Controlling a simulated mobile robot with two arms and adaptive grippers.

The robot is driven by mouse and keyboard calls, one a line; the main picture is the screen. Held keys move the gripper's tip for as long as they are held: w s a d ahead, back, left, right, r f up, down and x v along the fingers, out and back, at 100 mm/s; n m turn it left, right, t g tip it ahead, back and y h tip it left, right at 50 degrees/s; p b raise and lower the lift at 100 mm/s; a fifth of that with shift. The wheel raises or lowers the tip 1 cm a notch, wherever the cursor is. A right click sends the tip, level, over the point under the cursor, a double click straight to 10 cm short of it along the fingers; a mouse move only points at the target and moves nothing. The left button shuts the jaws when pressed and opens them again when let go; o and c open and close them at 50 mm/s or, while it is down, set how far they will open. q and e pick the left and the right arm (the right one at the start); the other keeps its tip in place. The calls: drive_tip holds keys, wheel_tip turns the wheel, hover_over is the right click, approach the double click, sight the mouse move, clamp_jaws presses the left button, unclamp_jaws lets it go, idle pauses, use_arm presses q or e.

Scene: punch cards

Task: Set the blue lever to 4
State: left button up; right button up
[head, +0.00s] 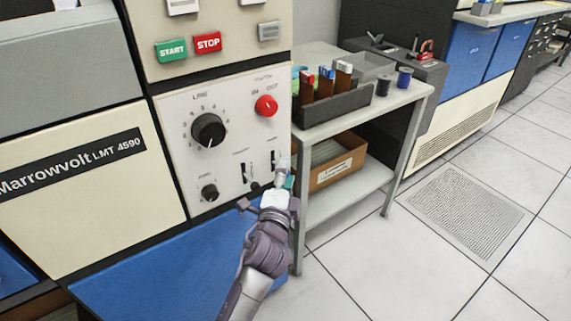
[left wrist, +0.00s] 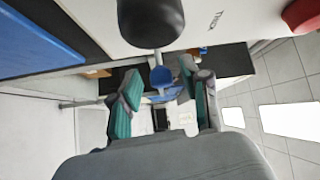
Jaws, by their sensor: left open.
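The cream control panel (head: 222,118) has two narrow dark slots low on its right side; a dark lever slot (head: 243,172) is the left one. My left gripper (head: 281,176) is at the panel's lower right edge and overlaps the area by the right slot (head: 272,160). In the left wrist view its teal-padded fingers (left wrist: 163,105) are spread and nothing is clearly gripped. The lever's setting cannot be read. My right gripper is not in view.
A large black dial (head: 208,130), a small black knob (head: 209,192) and a red knob (head: 266,106) stick out of the panel. A grey cart (head: 405,96) with a box of cards stands close on the right. The tiled floor (head: 420,265) is open.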

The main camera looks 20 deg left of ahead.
use_arm(q)
drive_tip(key=shift+w, duration=0.15)
drive_tip(key=shift+r, duration=0.1)
drive_tip(key=shift+c, duration=0.9)
clamp_jaws()
